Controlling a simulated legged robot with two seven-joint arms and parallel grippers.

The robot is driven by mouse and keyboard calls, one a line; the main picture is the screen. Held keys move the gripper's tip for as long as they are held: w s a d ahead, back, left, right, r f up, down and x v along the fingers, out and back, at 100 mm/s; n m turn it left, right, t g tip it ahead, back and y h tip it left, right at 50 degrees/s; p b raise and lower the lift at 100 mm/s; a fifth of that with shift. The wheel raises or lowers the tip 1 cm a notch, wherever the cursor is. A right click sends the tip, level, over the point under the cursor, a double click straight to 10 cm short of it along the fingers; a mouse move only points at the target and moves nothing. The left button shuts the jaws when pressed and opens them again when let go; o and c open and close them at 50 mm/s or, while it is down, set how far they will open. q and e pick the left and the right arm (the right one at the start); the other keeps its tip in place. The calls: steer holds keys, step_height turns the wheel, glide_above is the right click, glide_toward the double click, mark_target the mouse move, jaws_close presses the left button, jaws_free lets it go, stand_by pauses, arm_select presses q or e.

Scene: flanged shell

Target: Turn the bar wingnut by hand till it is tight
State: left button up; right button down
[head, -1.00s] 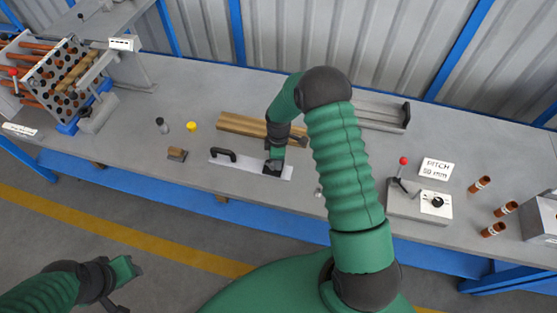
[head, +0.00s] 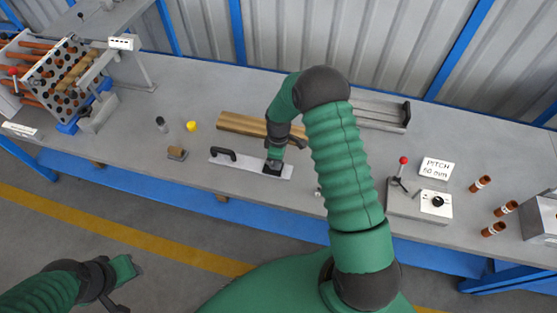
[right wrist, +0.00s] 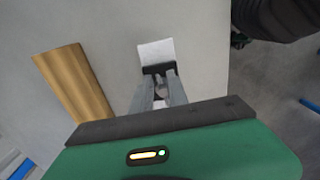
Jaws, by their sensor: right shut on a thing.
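A flat white plate (head: 230,162) with a black handle (head: 222,154) lies on the bench. My right gripper (head: 273,168) points down over the plate's right end. In the right wrist view, my right gripper's two grey fingers (right wrist: 160,93) are shut on a small grey piece, which I take to be the bar wingnut (right wrist: 160,90). The fingers hide most of it. A black block (right wrist: 158,69) sits just beyond the fingertips on the white plate (right wrist: 155,50). My left gripper (head: 128,284) hangs at the lower left, in front of the bench and empty; its jaw gap is unclear.
Wooden bars (head: 240,124) lie behind the plate. A small wood-topped block (head: 177,153), a yellow cap (head: 191,126) and a dark bottle (head: 162,124) stand to the left. A red-knobbed lever box (head: 420,202), a pitch card (head: 436,169) and copper tubes (head: 480,184) are to the right.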

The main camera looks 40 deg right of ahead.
steer(key=shift+s+a+m, duration=0.1)
steer(key=shift+a+m, duration=0.1)
steer(key=shift+m, duration=1.1)
steer(key=shift+a+m, duration=0.15)
steer(key=shift+m, duration=1.15)
steer(key=shift+a+m, duration=0.2)
steer(key=shift+m, duration=1.15)
steer(key=shift+a+m, duration=0.15)
steer(key=shift+m, duration=1.2)
steer(key=c, duration=1.6)
jaws_free()
steer(key=shift+s, duration=0.1)
steer(key=shift+r, duration=0.1)
